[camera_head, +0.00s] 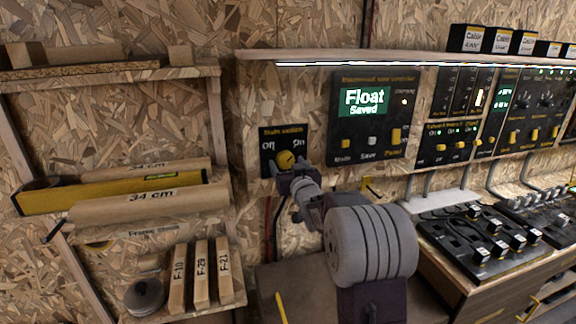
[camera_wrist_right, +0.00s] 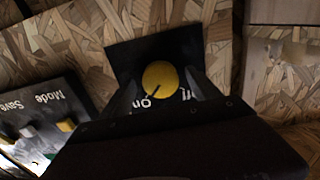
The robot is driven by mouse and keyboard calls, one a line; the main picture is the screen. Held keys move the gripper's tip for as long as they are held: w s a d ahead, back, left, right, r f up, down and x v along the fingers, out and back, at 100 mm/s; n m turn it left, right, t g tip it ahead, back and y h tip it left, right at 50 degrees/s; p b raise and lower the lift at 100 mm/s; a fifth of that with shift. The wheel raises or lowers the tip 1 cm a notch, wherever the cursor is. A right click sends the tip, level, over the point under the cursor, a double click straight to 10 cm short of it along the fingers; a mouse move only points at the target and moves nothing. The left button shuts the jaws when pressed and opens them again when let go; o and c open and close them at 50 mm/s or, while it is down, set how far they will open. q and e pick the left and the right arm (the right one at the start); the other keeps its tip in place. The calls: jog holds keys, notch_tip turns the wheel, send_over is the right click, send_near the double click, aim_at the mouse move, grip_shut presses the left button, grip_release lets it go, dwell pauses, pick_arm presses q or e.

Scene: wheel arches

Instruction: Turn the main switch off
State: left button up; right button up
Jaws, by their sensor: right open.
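The main switch is a black panel (camera_head: 270,139) on the chipboard wall, lettered "Off" at left and "On" at right. Its round yellow knob (camera_head: 285,160) sits below the lettering. In the right wrist view the panel appears upside down, and the dark line on the knob (camera_wrist_right: 160,78) points toward "On". My right gripper (camera_head: 289,168) is open in front of the knob. In the wrist view its fingers (camera_wrist_right: 162,84) stand on either side of the knob; whether they touch it I cannot tell. My left gripper is out of view.
A wooden shelf (camera_head: 310,55) with a light strip runs above. Left is a rack with yellow level (camera_head: 120,196) and wooden blocks (camera_head: 201,275). Black control boxes (camera_head: 478,242) sit at right.

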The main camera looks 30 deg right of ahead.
jog(key=c, duration=1.4)
jog(key=shift+o, duration=0.2)
jog(key=shift+f+n+b, duration=0.15)
jog(key=shift+n+b, duration=0.75)
jog(key=shift+n, duration=0.1)
jog(key=shift+f+n+b, duration=0.1)
jog(key=shift+n+b, duration=0.75)
jog(key=shift+n, duration=0.15)
jog(key=n+b, duration=0.4)
jog(key=n, duration=0.1)
jog(key=shift+d, duration=0.1)
jog(key=n+b, duration=0.3)
jog(key=n, duration=0.1)
jog(key=shift+r+n, duration=0.15)
jog(key=shift+n, duration=0.25)
jog(key=shift+r+n+b, duration=0.15)
jog(key=shift+n+b, duration=0.7)
jog(key=shift+n, duration=1.25)
